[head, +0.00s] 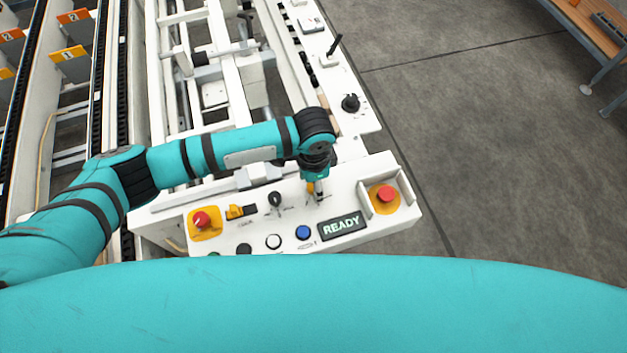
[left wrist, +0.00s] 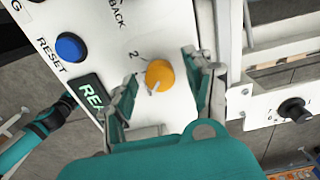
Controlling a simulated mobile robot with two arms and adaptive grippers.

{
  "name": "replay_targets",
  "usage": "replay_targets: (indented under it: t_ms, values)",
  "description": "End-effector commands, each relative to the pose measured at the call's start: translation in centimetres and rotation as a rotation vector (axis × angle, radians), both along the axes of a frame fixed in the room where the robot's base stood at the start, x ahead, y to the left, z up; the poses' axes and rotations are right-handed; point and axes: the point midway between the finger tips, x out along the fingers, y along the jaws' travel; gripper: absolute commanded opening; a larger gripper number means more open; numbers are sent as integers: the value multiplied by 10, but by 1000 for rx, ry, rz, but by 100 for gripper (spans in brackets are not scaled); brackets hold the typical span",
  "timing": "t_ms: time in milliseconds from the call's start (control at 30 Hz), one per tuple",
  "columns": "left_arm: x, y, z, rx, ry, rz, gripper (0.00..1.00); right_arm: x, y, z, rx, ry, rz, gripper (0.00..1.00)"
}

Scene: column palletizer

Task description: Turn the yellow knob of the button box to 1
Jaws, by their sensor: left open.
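The white button box (head: 262,220) lies in front of me in the head view. Its yellow knob (left wrist: 160,76) shows clearly in the left wrist view, with a white pointer mark toward the lower left and a "2" printed at its upper left. No "1" can be read. My left gripper (head: 316,196) points down over the box, behind the READY display (head: 341,226). In the left wrist view its fingers (left wrist: 162,80) are open, one on each side of the knob, with visible gaps. In the head view the gripper mostly hides the knob. My right gripper is not seen.
Close by are a blue RESET button (head: 303,232), a black selector (head: 275,200) and a guarded red button (head: 386,194). A red knob on yellow (head: 202,220) is at the left. The white machine frame stands behind; open floor (head: 480,150) lies right.

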Motion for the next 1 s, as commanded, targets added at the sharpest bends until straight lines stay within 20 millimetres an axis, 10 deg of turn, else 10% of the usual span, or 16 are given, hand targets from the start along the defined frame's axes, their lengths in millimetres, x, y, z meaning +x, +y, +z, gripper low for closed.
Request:
replay_targets:
  t_ms: [233,633,1000]
  values:
    - [0,0,0,0,0,-1,50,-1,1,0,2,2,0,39]
    - [0,0,0,0,0,0,0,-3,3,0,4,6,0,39]
    - [0,0,2,0,0,-68,0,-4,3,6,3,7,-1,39]
